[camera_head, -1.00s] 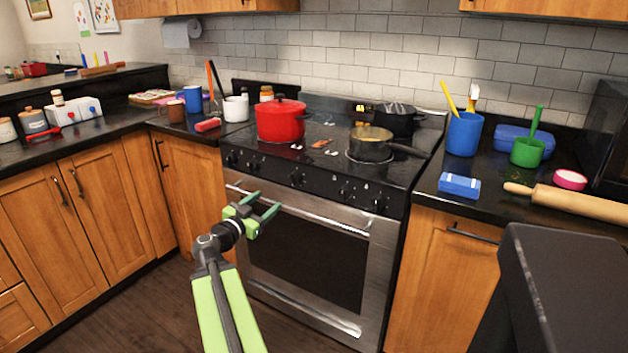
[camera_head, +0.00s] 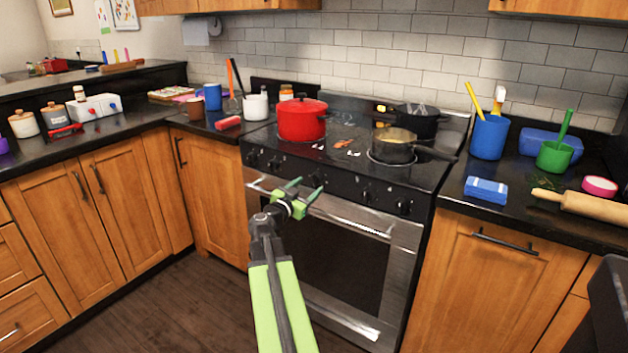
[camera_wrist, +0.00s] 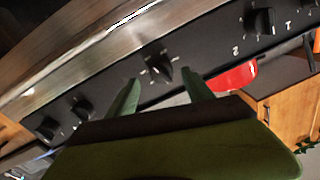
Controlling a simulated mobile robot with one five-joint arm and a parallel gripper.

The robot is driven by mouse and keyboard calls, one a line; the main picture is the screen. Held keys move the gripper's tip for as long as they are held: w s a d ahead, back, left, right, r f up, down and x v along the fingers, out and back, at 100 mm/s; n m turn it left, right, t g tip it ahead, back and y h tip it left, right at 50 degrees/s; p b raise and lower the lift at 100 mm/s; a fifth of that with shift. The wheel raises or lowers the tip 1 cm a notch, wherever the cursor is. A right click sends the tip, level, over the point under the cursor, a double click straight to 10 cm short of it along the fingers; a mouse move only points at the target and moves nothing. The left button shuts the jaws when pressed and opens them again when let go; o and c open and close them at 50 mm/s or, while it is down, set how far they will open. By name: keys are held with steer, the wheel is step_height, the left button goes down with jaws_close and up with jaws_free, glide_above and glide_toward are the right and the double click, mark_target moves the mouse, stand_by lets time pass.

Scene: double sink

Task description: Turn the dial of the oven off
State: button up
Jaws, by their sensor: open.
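The oven (camera_head: 340,255) has a steel front with a long handle, and a black panel above it with a row of black dials. My gripper (camera_head: 307,186) is open and empty in front of the panel, near its middle dial (camera_head: 316,180). In the wrist view, a dial (camera_wrist: 160,72) shows just beyond and between my two green fingertips (camera_wrist: 163,85). I see no contact with it. Another dial (camera_wrist: 262,20) is at the upper right there, and two more dials (camera_wrist: 82,110) are at the lower left.
A red pot (camera_head: 301,121) and a pan (camera_head: 394,147) stand on the stovetop. The oven handle (camera_head: 350,222) juts out below the dials. Counters with a blue sponge (camera_head: 486,190) and a rolling pin (camera_head: 590,207) are to the right. The floor in front is clear.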

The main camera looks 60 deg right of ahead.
mark_target(314, 182)
steer(key=d, duration=0.4)
steer(key=shift+c, duration=0.4)
